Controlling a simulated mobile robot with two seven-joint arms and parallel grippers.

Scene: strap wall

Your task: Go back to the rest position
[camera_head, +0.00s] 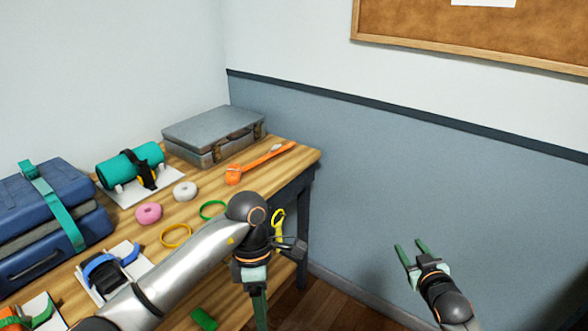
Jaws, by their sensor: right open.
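My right gripper (411,248) is at the right, in the air in front of the blue-grey wall. Its two green fingers are spread apart with nothing between them. My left arm reaches in from the lower left across the table. My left gripper (259,308) points down near the table's right front edge. Its green fingers are seen edge-on, so the gap between them cannot be told. A yellow loop (278,222) shows just behind the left wrist, partly hidden.
The wooden table (300,156) holds a blue suitcase (45,225), a teal roll (125,166), a grey case (213,133), an orange strap (262,162), pink (148,212) and white (185,191) rings, and a green piece (204,319). Space right of the table looks free.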

